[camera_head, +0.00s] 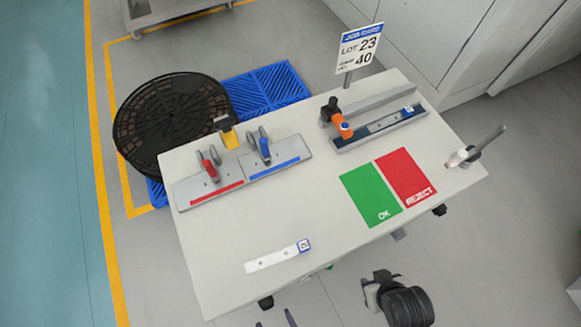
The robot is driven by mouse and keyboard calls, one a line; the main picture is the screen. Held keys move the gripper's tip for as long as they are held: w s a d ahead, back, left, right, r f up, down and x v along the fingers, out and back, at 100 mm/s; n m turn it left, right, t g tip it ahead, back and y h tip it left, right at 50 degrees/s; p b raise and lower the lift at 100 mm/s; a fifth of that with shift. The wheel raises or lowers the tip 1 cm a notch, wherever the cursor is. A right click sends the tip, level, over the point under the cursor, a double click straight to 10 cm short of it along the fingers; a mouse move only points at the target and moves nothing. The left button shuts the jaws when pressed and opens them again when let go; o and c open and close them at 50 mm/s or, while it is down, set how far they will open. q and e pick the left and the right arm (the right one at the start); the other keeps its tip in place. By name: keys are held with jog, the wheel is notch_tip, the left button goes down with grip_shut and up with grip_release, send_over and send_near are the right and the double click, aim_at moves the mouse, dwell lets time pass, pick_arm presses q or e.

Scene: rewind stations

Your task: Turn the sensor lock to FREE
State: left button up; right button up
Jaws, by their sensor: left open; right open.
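No part carries a readable FREE mark, so I cannot tell for sure which one is the sensor lock. An orange fitting with a black knob (340,125) sits on a grey rail fixture at the back right of the table. A red-handled clamp (211,171) and a blue-handled clamp (265,151) stand on a grey plate at the left. My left gripper (276,319) shows only as two dark, parted fingertips at the bottom edge, off the table's front. My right gripper (379,284) is open and empty, in front of the table. Neither touches anything.
The white table (225,275) holds a green OK mat (369,194), a red REJECT mat (405,174) and a white labelled strip (270,260). The front middle is clear.

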aim_at(267, 304)
pick_arm(q)
jog(key=shift+x, duration=1.9)
jog(key=shift+a, duration=0.1)
jog(key=c, duration=0.9)
